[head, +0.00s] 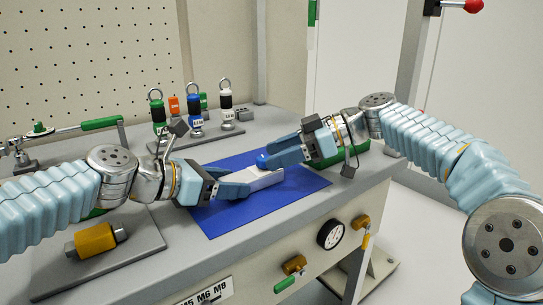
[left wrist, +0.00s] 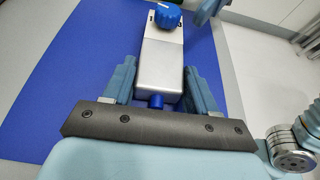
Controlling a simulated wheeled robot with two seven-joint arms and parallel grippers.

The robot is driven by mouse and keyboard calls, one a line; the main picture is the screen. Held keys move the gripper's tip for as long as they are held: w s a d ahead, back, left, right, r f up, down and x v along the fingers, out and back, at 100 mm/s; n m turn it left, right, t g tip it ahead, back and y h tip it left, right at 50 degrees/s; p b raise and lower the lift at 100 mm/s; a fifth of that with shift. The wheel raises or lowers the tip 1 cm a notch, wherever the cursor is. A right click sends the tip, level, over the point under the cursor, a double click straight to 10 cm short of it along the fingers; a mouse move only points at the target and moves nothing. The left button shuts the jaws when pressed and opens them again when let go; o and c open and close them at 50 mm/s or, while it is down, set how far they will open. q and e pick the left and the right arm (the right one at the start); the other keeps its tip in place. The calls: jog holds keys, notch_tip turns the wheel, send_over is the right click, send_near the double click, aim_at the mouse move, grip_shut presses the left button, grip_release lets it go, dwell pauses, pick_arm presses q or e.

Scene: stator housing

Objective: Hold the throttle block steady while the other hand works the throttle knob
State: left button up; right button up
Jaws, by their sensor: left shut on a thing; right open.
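The throttle block (head: 268,179) is a silver-grey box on the blue mat (head: 230,217). My left gripper (head: 248,181) is shut on its sides. In the left wrist view the block (left wrist: 158,68) lies between the two fingers, with a blue stub (left wrist: 155,101) at its near end. The blue throttle knob (left wrist: 168,18) is on top at the far end; in the head view the knob (head: 263,161) is partly hidden by my right gripper. My right gripper (head: 275,158) is open close to the knob; whether it touches cannot be told.
Several bottle-like parts with rings (head: 193,110) stand behind the mat. A green-handled clamp (head: 100,123) is at the back left. A yellow cylinder (head: 95,240) lies on a plate at the front left. A gauge (head: 331,233) is on the bench front. The mat's front is clear.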

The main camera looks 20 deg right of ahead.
jog(key=shift+x, duration=1)
jog(key=shift+c, duration=0.4)
jog(key=c, duration=1)
